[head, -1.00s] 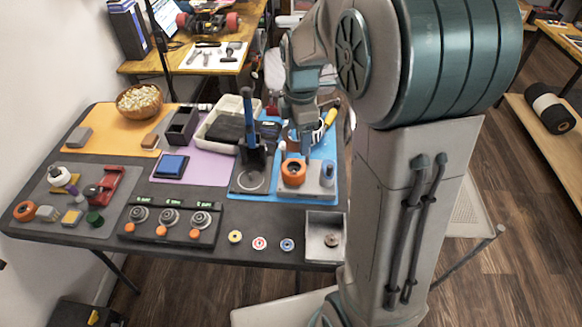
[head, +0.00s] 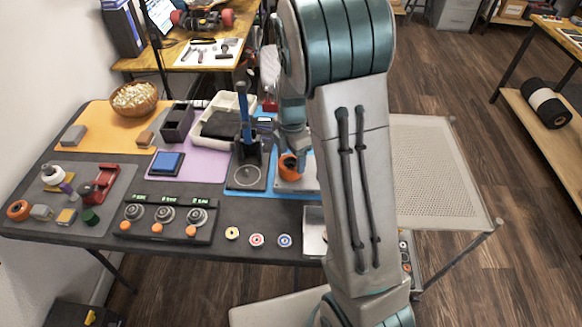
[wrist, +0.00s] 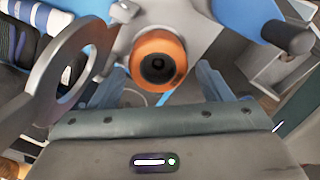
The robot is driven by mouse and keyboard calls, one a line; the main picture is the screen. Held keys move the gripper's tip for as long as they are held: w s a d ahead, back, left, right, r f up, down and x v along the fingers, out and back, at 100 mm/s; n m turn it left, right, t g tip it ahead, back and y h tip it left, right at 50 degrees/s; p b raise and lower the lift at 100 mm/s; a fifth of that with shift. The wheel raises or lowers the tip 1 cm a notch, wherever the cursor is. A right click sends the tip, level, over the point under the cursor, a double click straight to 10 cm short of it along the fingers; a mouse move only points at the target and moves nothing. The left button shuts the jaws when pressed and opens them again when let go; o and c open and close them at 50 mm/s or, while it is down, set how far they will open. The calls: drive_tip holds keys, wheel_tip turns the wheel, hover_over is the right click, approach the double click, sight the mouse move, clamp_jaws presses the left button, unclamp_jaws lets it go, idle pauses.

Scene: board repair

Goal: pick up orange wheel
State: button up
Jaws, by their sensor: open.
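An orange wheel (head: 290,166) with a dark hub stands on a grey plate (head: 310,182) over the blue mat at the right of the table. In the wrist view the orange wheel (wrist: 178,48) is just beyond my fingertips, near the middle. My gripper (wrist: 162,84) is open, with one finger on each side below the wheel in the picture, and empty. In the head view my gripper (head: 291,146) is right at the wheel and hides part of it. Another orange wheel (head: 18,210) lies on the grey mat at the far left.
A press with a blue lever (head: 246,135) stands just left of the wheel. A dial box (head: 165,216) and small coloured discs are in front.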

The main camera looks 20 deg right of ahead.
sight(291, 166)
wheel_tip(291, 166, down, 4)
drive_tip(key=shift+w+a+f, duration=0.1)
drive_tip(key=shift+a, duration=0.05)
drive_tip(key=shift+c, duration=0.2)
drive_tip(key=c, duration=0.8)
